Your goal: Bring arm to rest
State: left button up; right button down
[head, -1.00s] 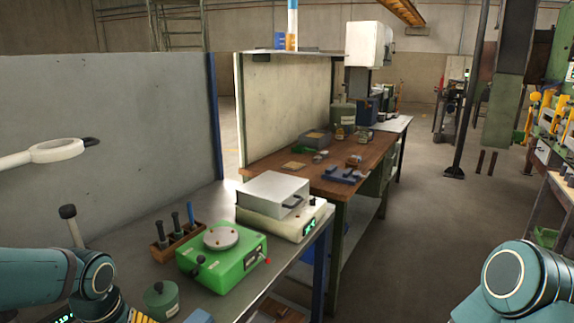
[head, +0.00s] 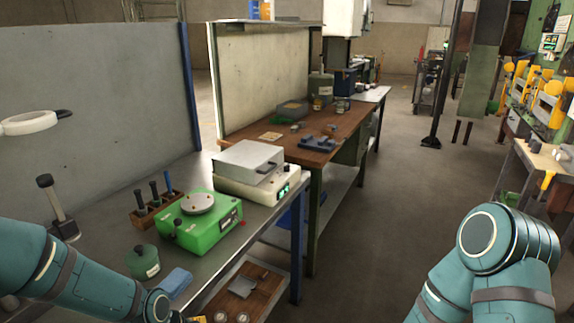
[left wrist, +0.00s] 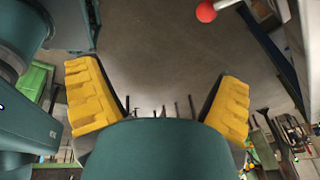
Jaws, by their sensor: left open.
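My left arm (head: 75,275) comes in from the lower left of the head view, in front of the grey bench. Its gripper is mostly cut off at the bottom edge there. In the left wrist view my left gripper (left wrist: 164,105) shows two yellow-padded fingers spread wide apart. It is open, with nothing between the fingers. Beyond it is grey floor. My right arm (head: 500,265) is bent at the lower right of the head view. Its gripper is out of the frame.
The grey bench (head: 105,230) holds a green device (head: 200,225), a white device with a grey lid (head: 258,178), a tool rack (head: 155,208) and a green pot (head: 143,262). A wooden workbench (head: 340,130) stands behind. The floor (head: 420,190) right of the benches is clear.

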pick_arm(q)
jog(key=s+d+f+n, duration=0.3)
jog(key=d+f+n, duration=0.2)
jog(key=n, duration=0.4)
jog(key=s+d+f+n+h, duration=0.1)
jog(key=s+d+f+n, duration=0.3)
jog(key=f+n, duration=0.3)
jog(key=d+n, duration=0.1)
jog(key=n, duration=0.2)
jog(key=shift+s+d+f, duration=0.25)
jog(key=shift+s, duration=0.05)
